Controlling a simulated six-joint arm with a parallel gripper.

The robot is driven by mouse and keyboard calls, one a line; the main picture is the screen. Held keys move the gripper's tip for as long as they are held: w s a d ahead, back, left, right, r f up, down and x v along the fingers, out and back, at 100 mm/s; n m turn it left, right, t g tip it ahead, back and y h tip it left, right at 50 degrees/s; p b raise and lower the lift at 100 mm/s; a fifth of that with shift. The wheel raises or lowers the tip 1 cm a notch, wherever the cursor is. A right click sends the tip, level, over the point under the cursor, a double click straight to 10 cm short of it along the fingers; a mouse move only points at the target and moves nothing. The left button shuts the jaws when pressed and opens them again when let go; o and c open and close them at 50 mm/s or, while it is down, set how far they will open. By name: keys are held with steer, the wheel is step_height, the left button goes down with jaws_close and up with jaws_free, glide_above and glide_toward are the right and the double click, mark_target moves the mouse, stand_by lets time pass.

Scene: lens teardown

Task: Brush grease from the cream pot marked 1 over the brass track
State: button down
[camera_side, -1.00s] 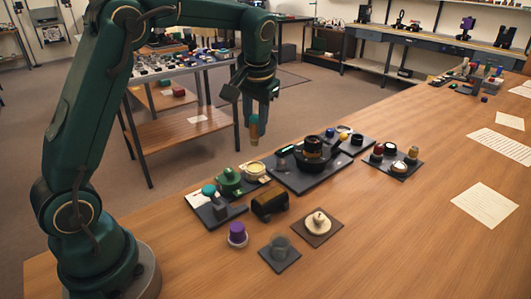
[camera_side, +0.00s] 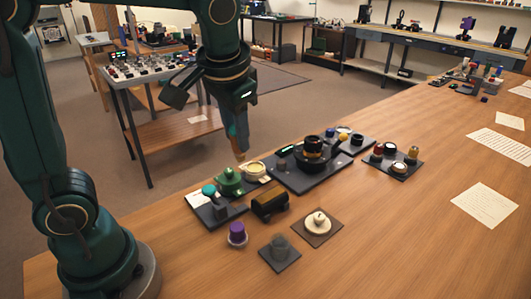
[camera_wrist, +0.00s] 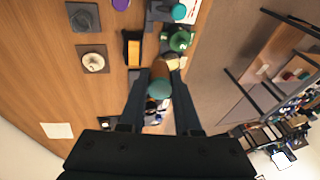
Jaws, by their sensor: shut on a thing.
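My gripper (camera_side: 236,122) is shut on a brush (camera_side: 240,147), its tip pointing down, above and slightly left of a cream pot. In the wrist view the brush (camera_wrist: 160,79) shows a brown part and a teal end between my fingers (camera_wrist: 158,98). The cream pot (camera_side: 254,170) stands open beside a green piece, with pale yellow inside; its mark is too small to read. A gap shows between brush tip and pot. The dark lens assembly (camera_side: 314,153) on a black plate has a brass-coloured band (camera_side: 314,146), perhaps the track.
A green piece (camera_side: 230,181), a dark box with a brass-coloured front (camera_side: 269,204), a purple-topped piece (camera_side: 237,234) and a cream piece on a brown mat (camera_side: 318,221) stand nearby. A tray of small parts (camera_side: 396,162) lies right. The bench's right front is clear.

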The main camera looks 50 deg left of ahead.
steer(key=shift+s+f, duration=0.4)
steer(key=shift+s, duration=0.2)
steer(key=shift+a+r, duration=0.1)
steer(key=shift+r, duration=0.4)
step_height(320, 180, up, 3)
steer(key=w+d, duration=0.2)
steer(key=d, duration=0.1)
steer(key=shift+g, duration=0.4)
steer(key=shift+w+d+f, duration=0.15)
steer(key=shift+f, duration=0.7)
steer(key=shift+w+d+f, duration=0.1)
steer(key=shift+f, duration=0.8)
steer(key=shift+w+d+f, duration=0.15)
steer(key=shift+f, duration=0.7)
steer(key=shift+r, duration=0.1)
